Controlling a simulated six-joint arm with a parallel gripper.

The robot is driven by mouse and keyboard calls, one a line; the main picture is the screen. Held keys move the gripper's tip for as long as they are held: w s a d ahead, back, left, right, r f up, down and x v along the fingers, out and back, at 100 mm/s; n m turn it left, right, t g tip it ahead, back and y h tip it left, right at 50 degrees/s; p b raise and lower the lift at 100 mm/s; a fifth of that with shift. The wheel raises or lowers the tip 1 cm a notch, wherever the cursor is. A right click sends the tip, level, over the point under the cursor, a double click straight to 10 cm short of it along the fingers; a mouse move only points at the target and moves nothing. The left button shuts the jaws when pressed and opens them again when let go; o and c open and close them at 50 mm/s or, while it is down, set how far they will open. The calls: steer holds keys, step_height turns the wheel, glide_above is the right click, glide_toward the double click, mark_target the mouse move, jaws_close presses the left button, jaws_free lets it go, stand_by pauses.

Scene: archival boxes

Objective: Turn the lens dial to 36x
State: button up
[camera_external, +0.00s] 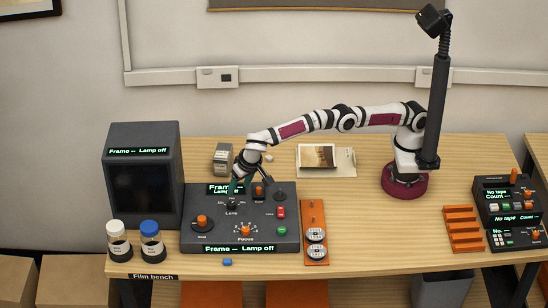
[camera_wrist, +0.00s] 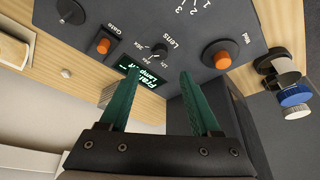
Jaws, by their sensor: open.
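The lens dial (camera_external: 232,207) is a small black knob on the dark control panel (camera_external: 190,238), above the word "Lens". In the wrist view the lens dial (camera_wrist: 159,50) lies just beyond the gap between my fingertips, with small magnification marks around it. I cannot tell which mark its pointer faces. The panel's upper display is partly covered by my gripper in the external view.
An orange Wind knob (camera_wrist: 217,55) and an orange Gate knob (camera_wrist: 103,45) flank the dial. An orange Focus knob (camera_external: 246,231), a red switch (camera_external: 281,212) and a green button (camera_external: 281,230) are also on the panel. A viewer (camera_external: 143,190) and two bottles stand left.

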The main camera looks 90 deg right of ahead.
steer(key=shift+v, duration=1.15)
steer(key=n+y, duration=0.6)
steer(key=n, duration=1.2)
glide_toward(232, 203)
steer(key=shift+t, duration=0.3)
steer(key=x, duration=0.8)
steer(key=shift+s+f, duration=0.15)
steer(key=shift+f, duration=0.1)
steer(key=shift+c, duration=0.3)
jaws_close()
